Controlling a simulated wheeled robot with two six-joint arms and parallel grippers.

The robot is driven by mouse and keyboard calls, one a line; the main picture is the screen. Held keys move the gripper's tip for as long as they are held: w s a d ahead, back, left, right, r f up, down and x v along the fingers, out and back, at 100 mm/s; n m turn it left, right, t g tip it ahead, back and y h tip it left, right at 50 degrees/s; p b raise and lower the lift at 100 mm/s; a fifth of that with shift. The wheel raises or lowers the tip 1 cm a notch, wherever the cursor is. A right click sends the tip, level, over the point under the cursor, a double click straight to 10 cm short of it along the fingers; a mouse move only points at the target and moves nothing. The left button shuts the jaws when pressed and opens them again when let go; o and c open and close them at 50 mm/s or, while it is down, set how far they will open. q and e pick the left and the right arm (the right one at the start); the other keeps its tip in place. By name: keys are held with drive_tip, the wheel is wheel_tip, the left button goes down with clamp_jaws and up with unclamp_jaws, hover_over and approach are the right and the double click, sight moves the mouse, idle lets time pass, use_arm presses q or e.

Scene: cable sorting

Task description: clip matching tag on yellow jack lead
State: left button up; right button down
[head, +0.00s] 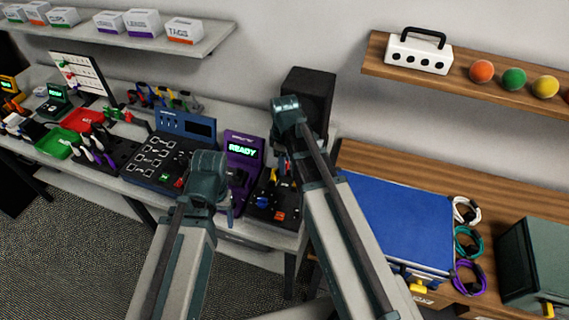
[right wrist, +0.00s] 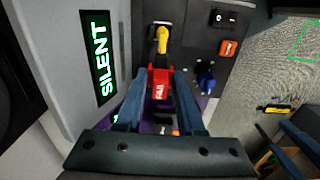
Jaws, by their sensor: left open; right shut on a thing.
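In the right wrist view, my right gripper (right wrist: 160,82) is shut on a red tag (right wrist: 161,84) marked FAIL. The tag's far end is at the lower end of a yellow jack plug (right wrist: 162,38) on a dark board (right wrist: 195,58); I cannot tell whether it is clipped on. A lit screen (right wrist: 98,60) beside it reads SILENT. In the head view, my right arm largely hides its gripper near the board (head: 262,213). My left gripper (head: 228,208) is partly hidden by its arm, open, in front of the purple tester (head: 240,150), whose screen reads READY.
A blue knob (right wrist: 205,80) and an orange block (right wrist: 228,47) are close beside the plug. A black box (head: 310,88) stands behind.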

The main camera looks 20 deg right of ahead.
drive_tip(key=shift+f+b, duration=0.5)
drive_tip(key=shift+f, duration=0.05)
idle(0.9)
unclamp_jaws()
idle(0.6)
drive_tip(key=shift+r, duration=0.1)
wheel_tip(320, 180, up, 8)
drive_tip(key=p, duration=0.8)
idle(0.5)
